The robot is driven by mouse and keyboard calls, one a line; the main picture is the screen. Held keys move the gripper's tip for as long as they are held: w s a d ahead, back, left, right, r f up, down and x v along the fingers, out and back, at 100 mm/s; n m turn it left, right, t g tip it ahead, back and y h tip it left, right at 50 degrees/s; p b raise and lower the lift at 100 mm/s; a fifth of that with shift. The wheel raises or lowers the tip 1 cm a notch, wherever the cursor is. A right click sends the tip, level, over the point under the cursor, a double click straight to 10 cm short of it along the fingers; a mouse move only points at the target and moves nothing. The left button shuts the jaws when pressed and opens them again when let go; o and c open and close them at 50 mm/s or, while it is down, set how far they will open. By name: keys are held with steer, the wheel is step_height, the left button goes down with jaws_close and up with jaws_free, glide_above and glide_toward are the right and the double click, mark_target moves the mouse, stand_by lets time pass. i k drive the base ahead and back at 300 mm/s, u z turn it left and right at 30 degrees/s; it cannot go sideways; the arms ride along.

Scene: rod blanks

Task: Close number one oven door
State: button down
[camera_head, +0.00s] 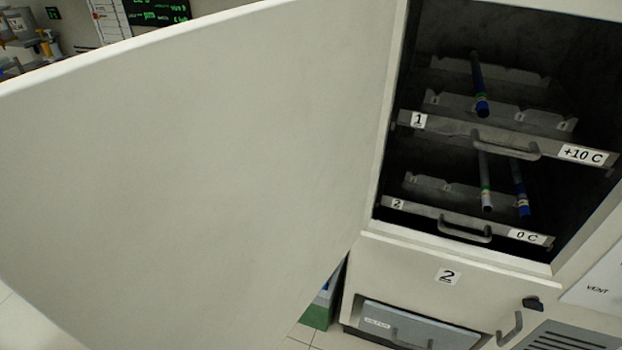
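A large pale oven door (190,160) stands wide open and fills the left and middle of the head view. No number shows on the side facing me. The oven's dark chamber (590,60) is open at the right. No plate with an oven number one is visible. My gripper is not in view.
Inside are an upper tray (460,130) marked 1 and +10 C, and a lower tray (420,208) marked 2 and 0 C. The upper holds a blue rod (479,85); the lower holds a pale rod (485,180) and another blue rod (519,185). A drawer (410,325) is below.

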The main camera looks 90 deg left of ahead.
mark_target(197, 184)
steer(key=k, duration=1.6)
steer(key=u, duration=1.35)
steer(key=k, duration=1.3)
steer(key=u, duration=0.05)
steer(key=i, duration=0.9)
steer(key=u, duration=0.4)
